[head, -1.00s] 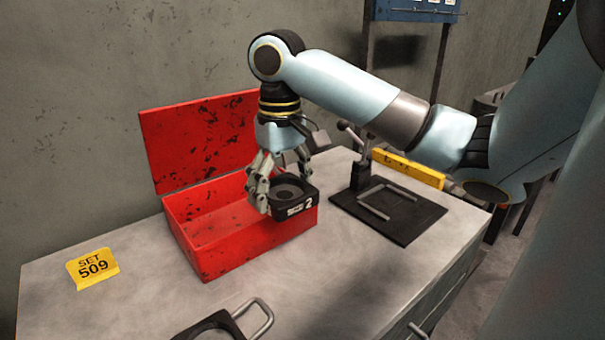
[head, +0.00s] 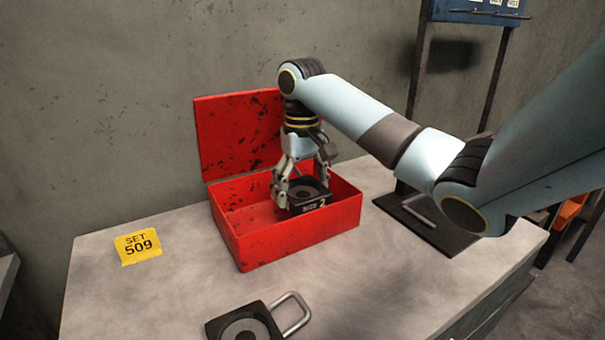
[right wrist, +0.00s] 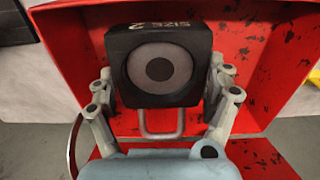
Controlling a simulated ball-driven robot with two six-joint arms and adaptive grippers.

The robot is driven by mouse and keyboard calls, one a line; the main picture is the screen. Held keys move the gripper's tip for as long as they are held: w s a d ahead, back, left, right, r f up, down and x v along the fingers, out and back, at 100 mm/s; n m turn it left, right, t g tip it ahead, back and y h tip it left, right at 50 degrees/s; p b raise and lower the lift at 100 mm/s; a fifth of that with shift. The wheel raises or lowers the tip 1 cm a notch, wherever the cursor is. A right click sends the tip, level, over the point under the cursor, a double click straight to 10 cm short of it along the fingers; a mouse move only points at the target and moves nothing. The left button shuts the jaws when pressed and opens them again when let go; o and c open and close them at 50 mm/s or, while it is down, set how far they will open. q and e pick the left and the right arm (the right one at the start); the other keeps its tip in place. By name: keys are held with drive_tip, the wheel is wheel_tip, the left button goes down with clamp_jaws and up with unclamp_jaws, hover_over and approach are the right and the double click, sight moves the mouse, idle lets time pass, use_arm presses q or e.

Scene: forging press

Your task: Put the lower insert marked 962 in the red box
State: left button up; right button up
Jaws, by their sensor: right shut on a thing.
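My right gripper (head: 302,189) is shut on a black square insert (head: 311,193) with a round grey face. The white lettering on its side reads "SIZE 2"; I see no 962 on it. The insert is inside the open red box (head: 300,243), near its right half, with its lower part hidden behind the front wall. I cannot tell whether it touches the box floor. In the right wrist view the same insert (right wrist: 158,65) sits between the two fingers, with a grey loop handle below it. My left gripper is not in view.
Another black insert (head: 241,327) with a metal loop handle lies at the table's front. A yellow "SET 509" sign (head: 138,245) stands left of the box. A black plate (head: 428,233) with a handle lies to the right. The raised red lid (head: 240,135) stands behind.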

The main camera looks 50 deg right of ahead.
drive_tip(key=shift+f, duration=2.3)
drive_tip(key=shift+w+f, duration=0.25)
drive_tip(key=shift+f, duration=0.25)
drive_tip(key=o, duration=1.5)
drive_tip(key=shift+s+f, duration=0.1)
drive_tip(key=shift+o, duration=0.2)
